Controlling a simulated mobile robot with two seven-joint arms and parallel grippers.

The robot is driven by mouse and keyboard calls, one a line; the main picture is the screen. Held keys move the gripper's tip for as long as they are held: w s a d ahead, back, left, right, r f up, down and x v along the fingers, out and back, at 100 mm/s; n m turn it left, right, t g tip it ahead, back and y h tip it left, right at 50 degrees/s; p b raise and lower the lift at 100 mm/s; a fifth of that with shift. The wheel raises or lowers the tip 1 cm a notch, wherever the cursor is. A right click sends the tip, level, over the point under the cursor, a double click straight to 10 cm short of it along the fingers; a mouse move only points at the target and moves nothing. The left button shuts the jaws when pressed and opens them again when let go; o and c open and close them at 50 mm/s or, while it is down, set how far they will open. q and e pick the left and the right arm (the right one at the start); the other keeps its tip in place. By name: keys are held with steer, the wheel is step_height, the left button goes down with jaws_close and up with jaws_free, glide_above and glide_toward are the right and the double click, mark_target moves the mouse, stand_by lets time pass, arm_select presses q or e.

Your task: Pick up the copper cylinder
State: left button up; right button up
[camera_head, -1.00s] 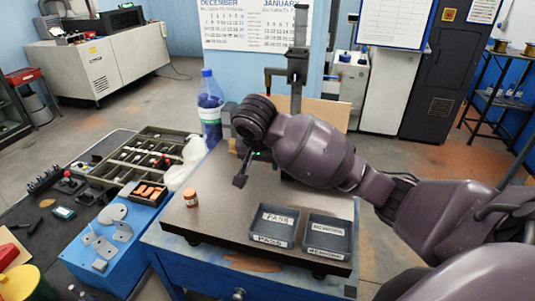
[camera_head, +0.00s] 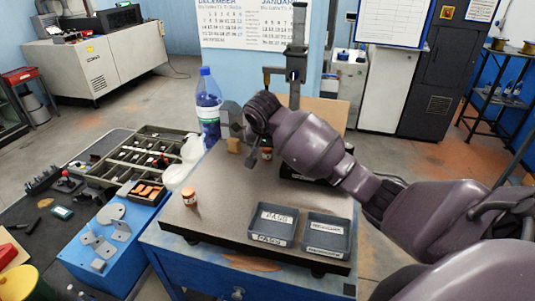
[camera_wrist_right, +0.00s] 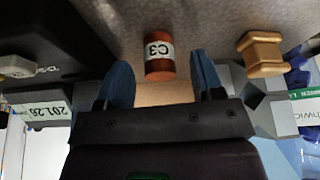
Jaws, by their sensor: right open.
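A copper cylinder (camera_wrist_right: 154,68) with a white band reading C3 shows in the right wrist view, on the speckled plate just beyond my fingertips and roughly between them. It also shows partly in the head view (camera_head: 266,154), beside my right gripper (camera_head: 254,157). The right gripper is open and empty; its two blue fingers stand apart in the wrist view. Whether they overlap the cylinder's sides in depth I cannot tell. My left gripper is not in view.
A brass spool-shaped piece (camera_wrist_right: 262,54) stands beside the right gripper. A dark scale with a display (camera_wrist_right: 42,108) is on the other side. Two labelled trays (camera_head: 273,224) (camera_head: 327,236) sit at the plate's front right. A blue bottle (camera_head: 208,105) stands behind. The plate's middle is clear.

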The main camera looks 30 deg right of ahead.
steer(key=shift+w+d+f, duration=0.15)
steer(key=shift+f, duration=0.4)
steer(key=shift+c, duration=0.3)
steer(key=c, duration=1)
jaws_close()
steer(key=shift+r, duration=0.15)
